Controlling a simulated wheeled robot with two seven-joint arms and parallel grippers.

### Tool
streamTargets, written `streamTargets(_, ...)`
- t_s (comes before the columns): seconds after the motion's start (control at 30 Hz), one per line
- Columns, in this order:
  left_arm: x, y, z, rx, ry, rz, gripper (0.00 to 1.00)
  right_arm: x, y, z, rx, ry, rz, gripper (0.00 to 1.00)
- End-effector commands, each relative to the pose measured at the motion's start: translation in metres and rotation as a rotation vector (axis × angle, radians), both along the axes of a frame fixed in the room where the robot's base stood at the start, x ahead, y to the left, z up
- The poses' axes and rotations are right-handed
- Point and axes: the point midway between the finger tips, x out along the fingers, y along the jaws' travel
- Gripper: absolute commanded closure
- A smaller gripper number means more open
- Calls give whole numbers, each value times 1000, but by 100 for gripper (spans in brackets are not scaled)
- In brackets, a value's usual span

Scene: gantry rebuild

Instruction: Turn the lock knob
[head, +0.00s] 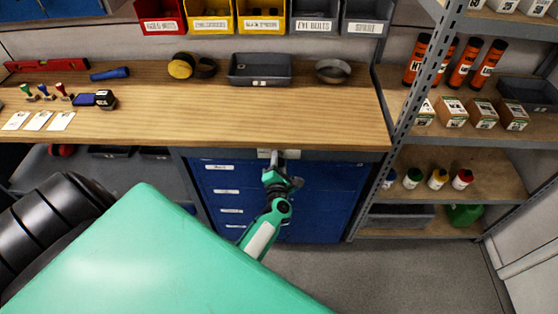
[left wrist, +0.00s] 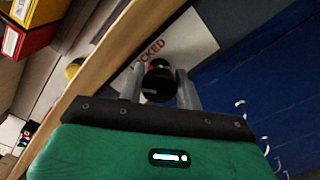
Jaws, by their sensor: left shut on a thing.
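The lock knob (left wrist: 158,82) is black and round, with a small red mark near its top. It sits on a white plate (left wrist: 178,45) with red letters, of which "OCKED" can be read. My left gripper (left wrist: 160,88) has one finger on each side of the knob and is shut on it. In the head view my left gripper (head: 279,160) is at the bench's front edge, above the blue drawer cabinet (head: 331,190). It hides the knob there; part of the white plate (head: 264,153) shows beside it. My right gripper is not in view.
The wooden workbench (head: 210,115) lies just above my left gripper. A grey tray (head: 260,69) and several small tools stand on it. A metal shelf post (head: 405,112) rises to the right. The floor (head: 380,275) in front is clear.

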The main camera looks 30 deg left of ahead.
Motion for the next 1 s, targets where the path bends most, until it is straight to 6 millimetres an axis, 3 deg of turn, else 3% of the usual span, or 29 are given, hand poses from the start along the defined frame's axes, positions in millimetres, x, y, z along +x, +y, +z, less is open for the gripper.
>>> streamTargets(0.5,1,-2,0,384,235,-1,88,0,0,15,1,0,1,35)
streamTargets(1.0,1,-2,-1,550,336,-2,88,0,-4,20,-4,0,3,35)
